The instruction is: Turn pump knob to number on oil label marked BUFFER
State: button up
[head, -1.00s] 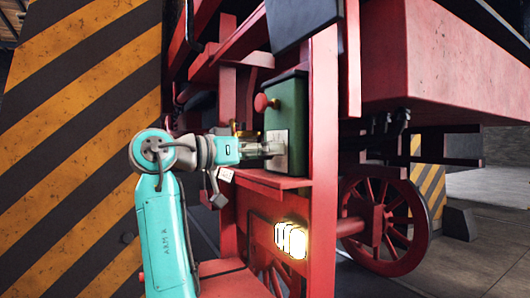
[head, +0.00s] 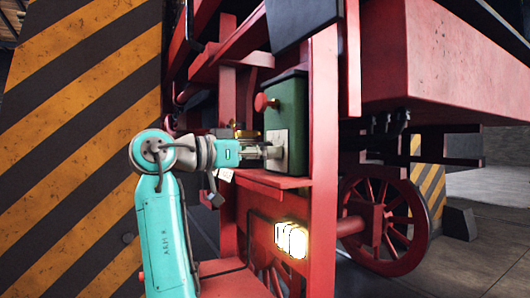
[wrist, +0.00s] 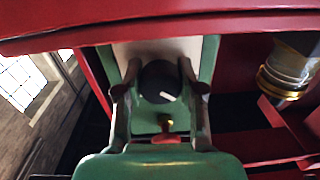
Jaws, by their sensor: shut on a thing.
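The green pump box (head: 287,112) stands on a red ledge of the locomotive frame, with a pale plate (head: 277,150) on its face. My gripper (head: 272,151) is at this plate. In the wrist view, the round black knob (wrist: 158,80) carries a short white pointer mark, which points toward the lower right. The fingers of my gripper (wrist: 159,90) are shut on the knob, one on each side. Numbers around the knob cannot be read. A small pale tag (head: 225,175) shows below my wrist; its writing is too small to read.
A brass-ringed container (wrist: 283,82) is at right there. A lit lamp (head: 291,240) is below the ledge.

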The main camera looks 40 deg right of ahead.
jog(key=m, duration=0.5)
jog(key=shift+m, duration=0.3)
dwell(0.4)
jog(key=o, duration=1.2)
jog(key=shift+c, duration=0.2)
jog(key=v, duration=1.2)
jog(key=shift+f, duration=0.2)
jog(key=shift+w, duration=0.1)
